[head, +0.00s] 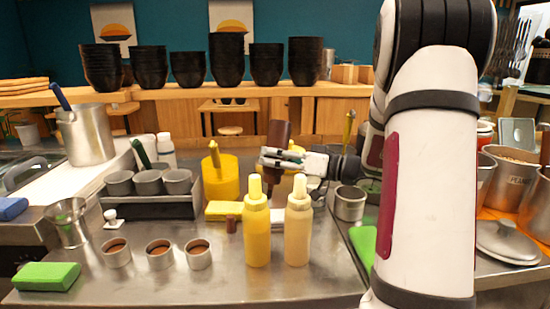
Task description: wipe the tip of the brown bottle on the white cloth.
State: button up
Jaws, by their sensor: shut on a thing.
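My gripper (275,158) is shut on the brown bottle (279,134), above the steel counter and behind the two yellow sauce bottles. The brown bottle's dark brown body stands up above the fingers.
A yellow bottle (257,228) and a paler bottle (298,228) stand in front. Several small cups, one here (160,255), stand left of them. A yellow container (220,178), a cup rack (150,207) and a green sponge (47,276) are further left. My arm hides much of the right.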

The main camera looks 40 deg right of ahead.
aim_at(275, 176)
jog(key=s+d+f+p, duration=0.2)
jog(key=s+d+f, duration=0.1)
jog(key=d+f, duration=0.1)
jog(key=w+a+b, duration=0.1)
jog(key=a, duration=0.1)
jog(key=w+a+b, duration=0.1)
jog(key=w+b, duration=0.1)
jog(key=shift+a+r, duration=0.1)
jog(key=shift+a, duration=0.3)
jog(key=shift+w+a+r+b, duration=0.1)
jog(key=shift+w+a+b, duration=0.05)
jog(key=shift+a+b, duration=0.2)
jog(key=shift+f+b, duration=0.6)
jog(key=shift+b, duration=0.45)
dwell(0.9)
jog(key=shift+f+b, duration=0.15)
jog(key=shift+b, duration=0.6)
dwell(2.3)
jog(key=shift+d, duration=0.1)
dwell(0.4)
jog(key=shift+s+d+b, duration=0.55)
jog(key=shift+s+d, duration=0.2)
jog(key=shift+d, duration=0.3)
jog(key=shift+s+d+b, duration=0.55)
jog(key=shift+s+d, duration=0.2)
jog(key=shift+d, duration=0.3)
